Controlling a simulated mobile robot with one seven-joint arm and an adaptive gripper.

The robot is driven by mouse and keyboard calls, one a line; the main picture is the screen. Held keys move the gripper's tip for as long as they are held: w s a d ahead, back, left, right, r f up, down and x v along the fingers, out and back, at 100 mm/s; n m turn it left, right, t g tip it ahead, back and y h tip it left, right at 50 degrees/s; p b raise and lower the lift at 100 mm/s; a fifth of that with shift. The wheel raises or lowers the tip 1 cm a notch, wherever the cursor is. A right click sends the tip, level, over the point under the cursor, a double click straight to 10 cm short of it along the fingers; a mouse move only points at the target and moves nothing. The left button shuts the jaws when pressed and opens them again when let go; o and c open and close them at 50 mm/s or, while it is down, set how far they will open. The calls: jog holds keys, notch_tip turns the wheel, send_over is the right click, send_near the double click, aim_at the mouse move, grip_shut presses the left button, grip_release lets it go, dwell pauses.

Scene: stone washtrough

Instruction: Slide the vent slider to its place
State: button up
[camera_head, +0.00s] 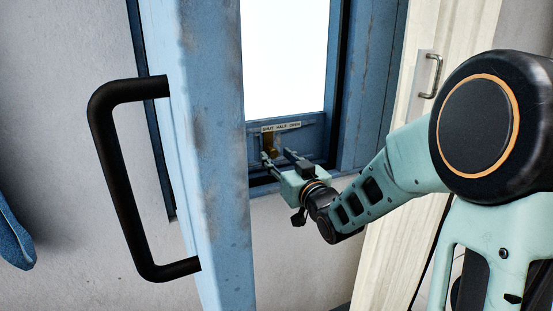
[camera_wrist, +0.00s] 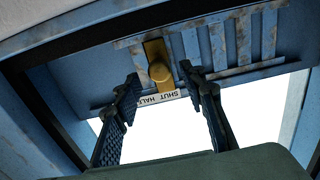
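The vent slider is a brass-coloured plate with a round knob (camera_wrist: 160,70), set on a blue panel. It also shows in the camera_head view as a small brass piece (camera_head: 270,144) below a white label (camera_head: 281,127) reading SHUT, HALF, OPEN. It sits toward the SHUT end; the exact mark is hard to tell. My gripper (camera_wrist: 161,76) is open, with one dark finger on each side of the knob and gaps visible between. In the camera_head view my gripper (camera_head: 277,155) reaches to the panel. The left finger partly covers the label in the wrist view.
The blue panel (camera_wrist: 100,75) has several worn slats (camera_wrist: 230,42) beside the slider. A bright window opening (camera_head: 286,55) adjoins it. A blue door edge (camera_head: 212,130) with a large black handle (camera_head: 108,180) stands left of my arm. A cream door (camera_head: 440,80) is at right.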

jog(key=shift+w+a, duration=0.25)
jog(key=shift+w, duration=0.4)
grip_shut()
jog(key=shift+d, duration=0.1)
